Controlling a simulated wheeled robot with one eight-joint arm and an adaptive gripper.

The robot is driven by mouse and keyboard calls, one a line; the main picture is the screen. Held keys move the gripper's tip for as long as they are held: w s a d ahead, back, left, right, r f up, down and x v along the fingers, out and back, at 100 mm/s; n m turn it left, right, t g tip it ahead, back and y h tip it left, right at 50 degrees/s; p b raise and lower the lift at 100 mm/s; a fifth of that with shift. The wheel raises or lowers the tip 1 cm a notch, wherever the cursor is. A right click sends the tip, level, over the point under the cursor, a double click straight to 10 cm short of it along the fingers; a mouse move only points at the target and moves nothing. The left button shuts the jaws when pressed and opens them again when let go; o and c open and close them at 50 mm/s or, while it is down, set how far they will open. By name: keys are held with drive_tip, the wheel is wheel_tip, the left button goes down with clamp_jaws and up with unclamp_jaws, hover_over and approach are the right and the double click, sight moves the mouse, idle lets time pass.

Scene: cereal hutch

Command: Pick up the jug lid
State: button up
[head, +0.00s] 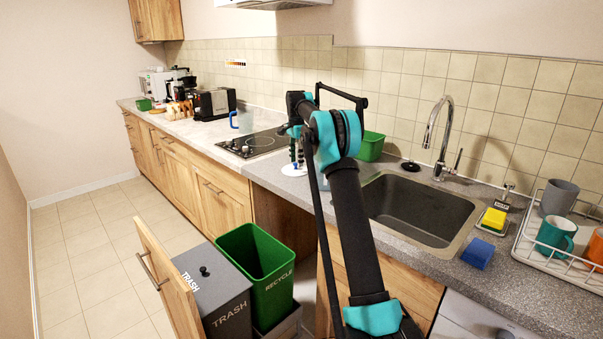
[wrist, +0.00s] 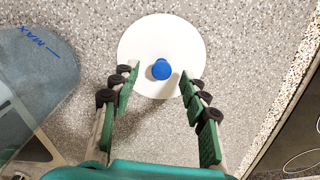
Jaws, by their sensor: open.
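The jug lid (wrist: 140,42) is a flat white disc with a round blue knob (wrist: 160,69) at its middle. It lies on the speckled grey counter. In the head view the lid (head: 289,171) shows as a white patch below my gripper (head: 297,162), partly hidden by it. In the wrist view my gripper (wrist: 158,88) is open, with its green-padded fingers on the left and right of the knob. The fingertips overlap the near part of the disc in the picture; nothing is held. I cannot tell their exact height above it.
A clear bluish container (wrist: 35,85) marked MAX is left of the lid. The sink (head: 420,208) lies right of my arm in the head view. A green box (head: 371,147) stands behind my arm, and a hob (head: 252,144) is to the left. Pull-out bins (head: 255,262) stand open below.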

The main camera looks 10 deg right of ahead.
drive_tip(key=shift+a+f, duration=0.1)
drive_tip(key=shift+f, duration=0.7)
clamp_jaws()
drive_tip(key=shift+r, duration=0.15)
